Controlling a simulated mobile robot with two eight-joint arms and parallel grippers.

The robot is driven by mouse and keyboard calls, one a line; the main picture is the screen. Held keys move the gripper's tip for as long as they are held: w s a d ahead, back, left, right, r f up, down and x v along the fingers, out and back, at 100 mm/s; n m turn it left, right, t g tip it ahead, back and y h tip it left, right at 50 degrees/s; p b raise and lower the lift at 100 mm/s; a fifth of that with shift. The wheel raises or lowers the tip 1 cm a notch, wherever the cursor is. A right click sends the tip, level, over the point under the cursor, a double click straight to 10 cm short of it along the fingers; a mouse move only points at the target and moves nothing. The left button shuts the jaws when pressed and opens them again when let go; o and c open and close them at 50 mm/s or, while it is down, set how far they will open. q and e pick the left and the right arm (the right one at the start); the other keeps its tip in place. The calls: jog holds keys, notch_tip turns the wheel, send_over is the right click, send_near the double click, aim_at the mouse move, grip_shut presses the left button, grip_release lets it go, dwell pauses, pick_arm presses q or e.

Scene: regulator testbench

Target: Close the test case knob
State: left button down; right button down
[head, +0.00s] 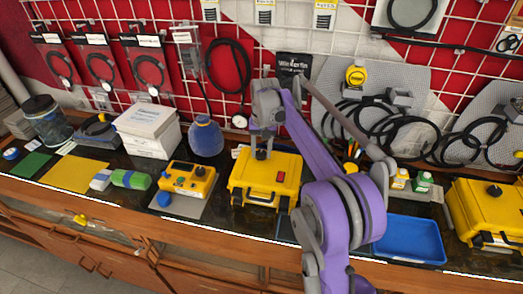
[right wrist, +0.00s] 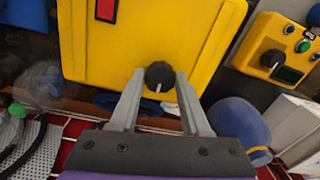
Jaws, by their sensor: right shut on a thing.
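The yellow test case (head: 258,190) stands on the dark bench top, lid down, with a red switch on top. In the right wrist view the case (right wrist: 200,35) fills the upper middle, and its black round knob (right wrist: 159,74) with a white pointer mark sits near the edge. My right gripper (right wrist: 160,82) has one finger on each side of the knob and is shut on it. My left gripper does not show.
A yellow control box (head: 188,180) with knobs stands left of the case, and a blue rounded object (head: 206,138) stands behind. A blue tray (head: 412,240) and another yellow case (head: 488,212) are to the right. Hoses hang on the wall grid behind.

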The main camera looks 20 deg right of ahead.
aim_at(263, 154)
jog(key=shift+m, duration=0.4)
jog(key=shift+c, duration=1.8)
grip_release()
jog(key=shift+r, duration=0.1)
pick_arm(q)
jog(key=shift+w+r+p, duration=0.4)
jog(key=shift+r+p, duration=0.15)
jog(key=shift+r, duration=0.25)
pick_arm(e)
notch_tip(263, 154, up, 11)
jog(key=shift+d+f, duration=0.15)
jog(key=shift+f, duration=0.05)
jog(key=shift+s, duration=0.15)
